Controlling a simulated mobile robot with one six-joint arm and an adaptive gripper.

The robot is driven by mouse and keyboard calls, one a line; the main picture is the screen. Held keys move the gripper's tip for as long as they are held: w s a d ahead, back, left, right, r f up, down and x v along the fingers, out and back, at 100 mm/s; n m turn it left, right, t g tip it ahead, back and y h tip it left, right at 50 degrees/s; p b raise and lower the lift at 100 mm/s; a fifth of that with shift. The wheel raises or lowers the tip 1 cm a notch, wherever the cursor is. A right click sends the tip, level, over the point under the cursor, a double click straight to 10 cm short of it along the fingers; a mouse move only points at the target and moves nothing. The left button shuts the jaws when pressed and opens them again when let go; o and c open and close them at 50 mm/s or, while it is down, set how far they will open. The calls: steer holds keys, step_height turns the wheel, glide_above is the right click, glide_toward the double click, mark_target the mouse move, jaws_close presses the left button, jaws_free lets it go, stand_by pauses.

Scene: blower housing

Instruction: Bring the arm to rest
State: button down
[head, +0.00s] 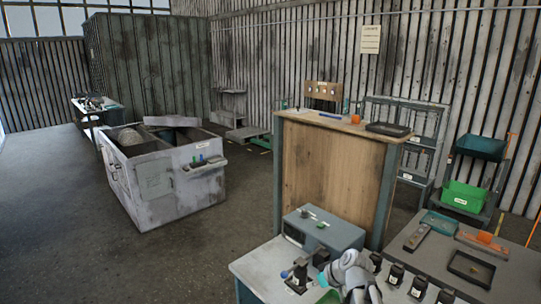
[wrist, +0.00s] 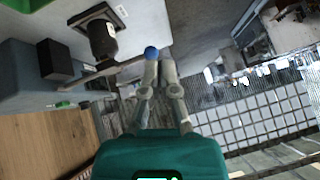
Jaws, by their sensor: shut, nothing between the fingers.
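My gripper (wrist: 159,68) shows in the wrist view with its two grey fingers together and nothing between them. A blue ball knob (wrist: 151,52) appears right by the fingertips; I cannot tell whether they touch. The knob is on the rod of a black device (wrist: 102,40), and in the head view the same knob (head: 284,274) stands at the left of the bench. My pale arm (head: 350,272) is at the bottom of the head view, over the bench. My fingers are not clear in that view.
A blue-grey box (head: 322,230) stands behind the device on the bench. Several black units (head: 395,275) line the bench to the right of my arm. A tall wooden-sided counter (head: 330,175) rises behind. A grey machine housing (head: 165,175) stands left, with open floor between.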

steer(key=s+d+f+m+g+h, duration=0.2)
steer(key=s+m+h, duration=0.1)
steer(key=s, duration=0.2)
steer(key=s+d+f+m+g+h, duration=0.1)
steer(key=s+f+m+g+h, duration=0.1)
steer(key=s, duration=0.4)
steer(key=shift+d+m+g+h, duration=0.35)
steer(key=shift+m+g+h, duration=0.05)
steer(key=shift+h, duration=0.3)
steer(key=shift+f, duration=0.1)
stand_by(0.9)
